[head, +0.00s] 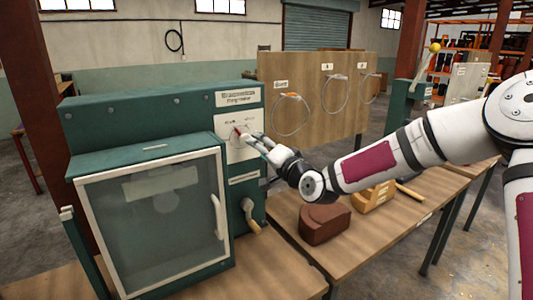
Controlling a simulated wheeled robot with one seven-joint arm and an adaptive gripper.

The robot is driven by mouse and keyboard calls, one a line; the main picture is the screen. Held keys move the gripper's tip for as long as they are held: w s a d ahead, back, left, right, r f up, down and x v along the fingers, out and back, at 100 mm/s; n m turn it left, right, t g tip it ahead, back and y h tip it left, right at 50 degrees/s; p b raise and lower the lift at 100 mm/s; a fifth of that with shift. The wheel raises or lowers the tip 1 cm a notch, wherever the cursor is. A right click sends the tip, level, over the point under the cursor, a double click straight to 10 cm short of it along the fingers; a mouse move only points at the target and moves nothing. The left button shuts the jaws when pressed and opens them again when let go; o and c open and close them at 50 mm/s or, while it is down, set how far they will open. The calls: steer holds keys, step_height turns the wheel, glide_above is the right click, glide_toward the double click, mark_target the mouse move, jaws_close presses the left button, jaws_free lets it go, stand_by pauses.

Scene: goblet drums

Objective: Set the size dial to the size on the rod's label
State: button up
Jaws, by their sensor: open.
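The size dial (238,130) is on a white panel on the front of the green machine (140,117). A small red mark shows on it. The dial is partly hidden by my gripper (252,139), and its lettering is too small to read. My gripper is open, with its fingertips right at the dial. I cannot tell whether they touch it or stand around it. I cannot make out a labelled rod for certain, and no size can be read.
The machine's glazed door (155,225) is shut, with a handle at its right. A crank with a wooden knob (252,228) sticks out below the panel. A brown block (325,224) and a yellow wooden piece (372,197) lie on the bench. Cable loops hang on a wooden board (345,105) behind.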

steer(key=shift+v, duration=1.55)
